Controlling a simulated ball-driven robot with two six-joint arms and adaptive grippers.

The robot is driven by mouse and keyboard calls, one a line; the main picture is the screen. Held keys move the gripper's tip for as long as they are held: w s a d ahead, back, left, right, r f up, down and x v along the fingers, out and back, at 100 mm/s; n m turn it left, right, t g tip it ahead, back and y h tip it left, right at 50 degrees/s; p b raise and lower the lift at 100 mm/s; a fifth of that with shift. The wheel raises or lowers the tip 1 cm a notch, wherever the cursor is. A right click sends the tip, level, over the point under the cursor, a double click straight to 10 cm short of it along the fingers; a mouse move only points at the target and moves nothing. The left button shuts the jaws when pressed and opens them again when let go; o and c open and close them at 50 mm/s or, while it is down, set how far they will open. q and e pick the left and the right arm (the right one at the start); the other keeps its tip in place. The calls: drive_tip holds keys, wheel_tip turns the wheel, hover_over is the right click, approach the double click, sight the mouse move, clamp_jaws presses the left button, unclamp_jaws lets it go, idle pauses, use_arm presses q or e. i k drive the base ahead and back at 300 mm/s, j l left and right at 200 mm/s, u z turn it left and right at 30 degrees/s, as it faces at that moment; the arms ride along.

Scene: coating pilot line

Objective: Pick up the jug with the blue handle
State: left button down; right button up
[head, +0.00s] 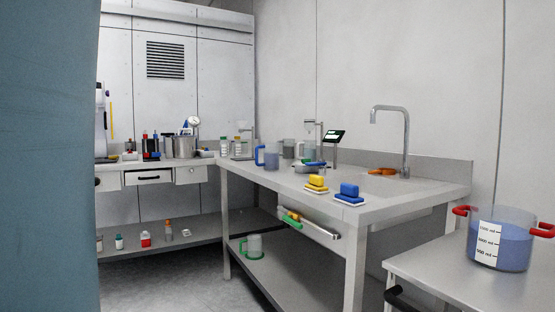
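The jug with the blue handle (271,157) stands upright on the metal bench (385,207), near its back left part. Its blue handle points left and its body looks grey and see-through. It is small and far off, so I cannot tell what it holds. Neither of my grippers is in view.
A teal surface (48,150) blocks the left side. A red-handled vessel with blue liquid (500,238) stands on a nearer table at right. Sponges (349,191), a sink tap (404,140) and other jugs share the bench. A green-handled jug (254,246) sits on its lower shelf.

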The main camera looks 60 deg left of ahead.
sight(272, 150)
drive_tip(key=u, duration=1.95)
drive_tip(key=i+j+u, duration=0.3)
drive_tip(key=i, duration=0.3)
drive_tip(key=i+u, duration=0.3)
drive_tip(key=i, duration=1.75)
